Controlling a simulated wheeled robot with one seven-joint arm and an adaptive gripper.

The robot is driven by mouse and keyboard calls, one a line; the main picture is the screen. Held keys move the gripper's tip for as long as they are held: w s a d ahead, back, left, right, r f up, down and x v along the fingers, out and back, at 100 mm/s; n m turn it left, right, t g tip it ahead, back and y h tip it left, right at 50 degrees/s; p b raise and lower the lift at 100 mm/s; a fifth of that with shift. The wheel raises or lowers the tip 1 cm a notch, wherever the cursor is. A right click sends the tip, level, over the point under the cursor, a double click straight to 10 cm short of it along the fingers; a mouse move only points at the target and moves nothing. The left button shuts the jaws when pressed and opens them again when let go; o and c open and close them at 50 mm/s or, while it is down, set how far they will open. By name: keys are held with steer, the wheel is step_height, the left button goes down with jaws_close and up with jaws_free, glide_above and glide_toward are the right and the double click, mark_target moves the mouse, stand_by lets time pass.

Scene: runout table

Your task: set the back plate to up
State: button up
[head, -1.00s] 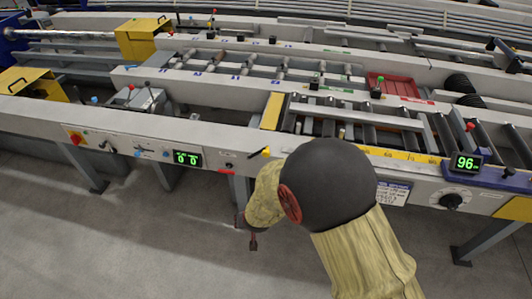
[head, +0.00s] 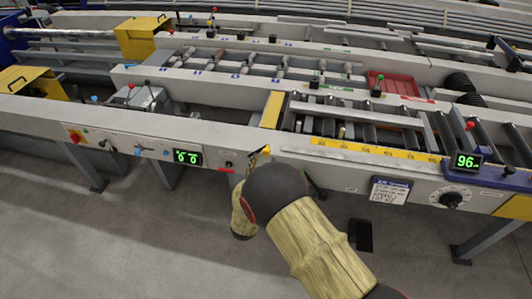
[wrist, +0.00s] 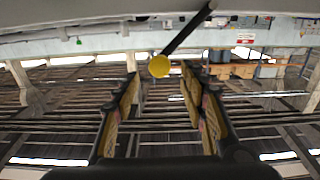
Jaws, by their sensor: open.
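A lever with a yellow knob (head: 265,150) stands out from the front rail of the near machine, left of the yellow scale. In the wrist view its dark rod comes down from the upper right to the round yellow knob (wrist: 159,66). My gripper (wrist: 160,80) is open, with a finger on either side and the knob in line with the gap at the tips. The knob looks free of both fingers; its depth between them is hard to tell. I cannot pick out the back plate for certain.
The front rail carries a green display (head: 187,157), a panel of small switches and a white notice (head: 389,191). A display reading 96 (head: 467,162) stands at right. A black object (head: 361,235) lies on the floor. Open grey floor lies in front.

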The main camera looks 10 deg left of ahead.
mark_target(266, 153)
steer(key=w+b, duration=0.1)
steer(key=w, duration=0.5)
steer(key=shift+c, duration=1.2)
jaws_close()
